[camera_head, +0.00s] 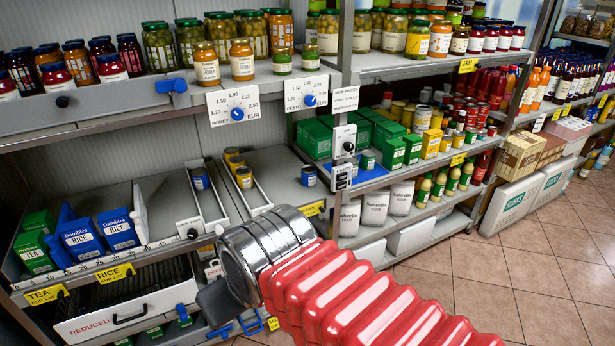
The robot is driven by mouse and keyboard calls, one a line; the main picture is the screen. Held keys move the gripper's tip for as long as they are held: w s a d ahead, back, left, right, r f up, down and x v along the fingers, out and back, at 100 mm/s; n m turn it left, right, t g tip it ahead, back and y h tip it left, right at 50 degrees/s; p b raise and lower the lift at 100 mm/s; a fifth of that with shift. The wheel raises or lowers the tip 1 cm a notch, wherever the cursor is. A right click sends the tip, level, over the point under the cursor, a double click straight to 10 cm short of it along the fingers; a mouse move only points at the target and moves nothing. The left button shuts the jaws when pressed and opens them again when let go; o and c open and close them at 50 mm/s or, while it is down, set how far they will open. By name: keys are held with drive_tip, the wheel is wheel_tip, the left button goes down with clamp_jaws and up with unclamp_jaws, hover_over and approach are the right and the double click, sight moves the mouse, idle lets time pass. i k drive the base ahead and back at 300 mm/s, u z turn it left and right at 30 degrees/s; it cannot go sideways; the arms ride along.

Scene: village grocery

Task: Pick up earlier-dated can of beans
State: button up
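Small cans stand on the middle shelf. A blue can (199,179) is in a narrow wire-sided lane at the left. Yellow-topped cans (244,177) stand in the lane beside it, one behind another. A second blue can (308,176) stands alone to the right on the open shelf. No dates can be read, and I cannot tell which cans are beans. My arm reaches in from the lower right, in front of the shelf. My gripper (217,301) shows only as a dark part below the metal wrist, lower than the cans. Its fingers are not clear.
Blue rice packs (117,230) and green tea boxes (35,252) fill the left of the shelf. Jars line the upper shelf, with price dials (237,113) hanging below. A reduced drawer (125,311) sits underneath. Tiled floor lies open at right.

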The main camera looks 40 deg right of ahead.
sight(309, 171)
drive_tip(key=u, duration=0.05)
drive_tip(key=i, duration=1)
drive_tip(key=z, duration=0.05)
